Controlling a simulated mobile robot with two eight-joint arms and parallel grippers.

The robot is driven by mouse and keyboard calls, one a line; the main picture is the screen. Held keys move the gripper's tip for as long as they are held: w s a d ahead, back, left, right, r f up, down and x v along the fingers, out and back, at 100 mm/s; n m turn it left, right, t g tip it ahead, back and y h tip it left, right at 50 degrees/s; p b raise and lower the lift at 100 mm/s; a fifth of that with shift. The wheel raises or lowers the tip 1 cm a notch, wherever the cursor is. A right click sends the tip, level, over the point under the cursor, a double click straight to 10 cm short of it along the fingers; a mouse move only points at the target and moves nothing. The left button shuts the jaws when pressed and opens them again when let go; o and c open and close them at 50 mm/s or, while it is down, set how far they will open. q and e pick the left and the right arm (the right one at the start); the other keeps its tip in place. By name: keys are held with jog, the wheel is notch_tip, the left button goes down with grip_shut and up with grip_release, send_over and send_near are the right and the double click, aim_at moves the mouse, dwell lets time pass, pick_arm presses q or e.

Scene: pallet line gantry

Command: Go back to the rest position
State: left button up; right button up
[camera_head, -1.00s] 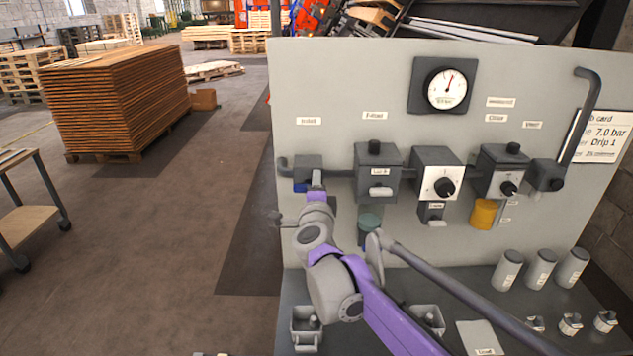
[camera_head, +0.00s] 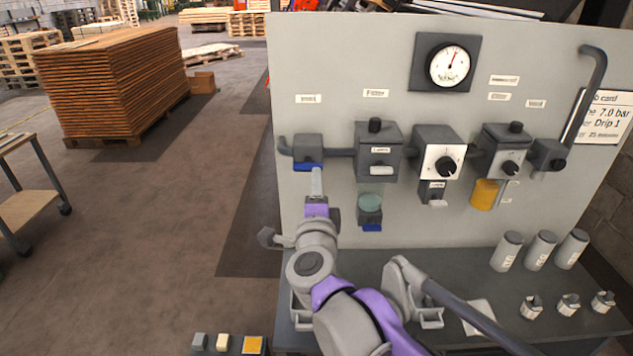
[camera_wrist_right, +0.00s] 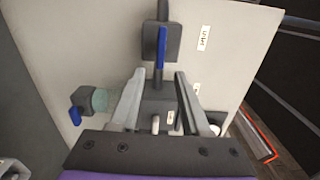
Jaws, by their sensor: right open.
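My right gripper (camera_head: 316,182) is in front of the lower left of the grey panel (camera_head: 345,230), just below the inlet block (camera_head: 308,145) with its blue handle (camera_head: 308,167). In the right wrist view its two fingers (camera_wrist_right: 160,75) are spread, and nothing is gripped between them. The inlet block (camera_wrist_right: 160,38) and blue handle (camera_wrist_right: 162,50) show beyond the fingertips. Whether the gripper touches anything there cannot be told. My left gripper is not in view.
A filter block (camera_head: 378,152), a regulator with a black knob (camera_head: 437,152), a lubricator block (camera_head: 505,150) and a gauge (camera_head: 449,65) are on the panel. Grey cylinders (camera_head: 541,250) stand on the shelf (camera_head: 470,265) at right. Floor at left (camera_head: 150,230) is clear.

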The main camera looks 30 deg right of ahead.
dwell(0.4)
jog(key=s+a+f+n+g+y, duration=0.1)
jog(key=s+a+f+n+y, duration=0.2)
jog(key=a+f+n+y, duration=0.45)
jog(key=s+a+f+n+g+y, duration=0.1)
jog(key=s+a+f+n+y, duration=0.25)
jog(key=a+f+n, duration=0.55)
jog(key=s+d+f+n+g+h, duration=0.1)
jog(key=s+d+f+n+g, duration=0.3)
jog(key=s+f+n+g, duration=0.4)
jog(key=s+f, duration=0.5)
jog(key=s, duration=0.1)
jog(key=shift+d+h, duration=0.15)
jog(key=shift+h, duration=0.25)
jog(key=shift+s+r, duration=0.1)
